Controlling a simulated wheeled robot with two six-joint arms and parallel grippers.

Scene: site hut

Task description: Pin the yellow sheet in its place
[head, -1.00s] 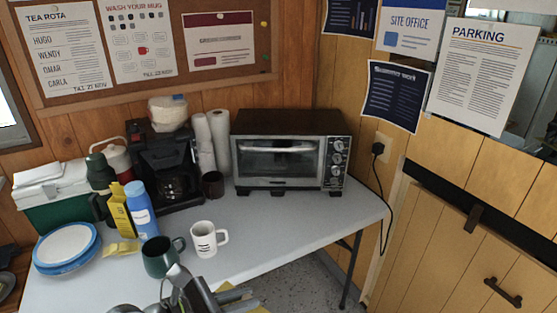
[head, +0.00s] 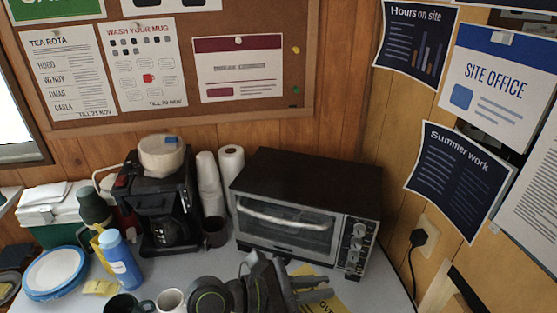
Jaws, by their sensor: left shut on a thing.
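The yellow sheet (head: 328,304) shows at the bottom edge, partly hidden by my left gripper (head: 318,288) and cut off by the frame. Dark letters show on it. My left gripper is shut on it, in front of the toaster oven and over the table. The cork board (head: 210,112) hangs on the wall at the back left. A yellow pin (head: 296,50) and a green pin (head: 296,90) stand in bare cork at its right side. My right gripper is not in view.
The board bears the tea rota (head: 72,72), the mug sheet (head: 147,65) and a maroon-headed sheet (head: 238,68). The toaster oven (head: 305,190), coffee maker (head: 160,210), blue bottle (head: 120,262) and mugs crowd the table below. Dark posters (head: 455,180) hang on the right wall.

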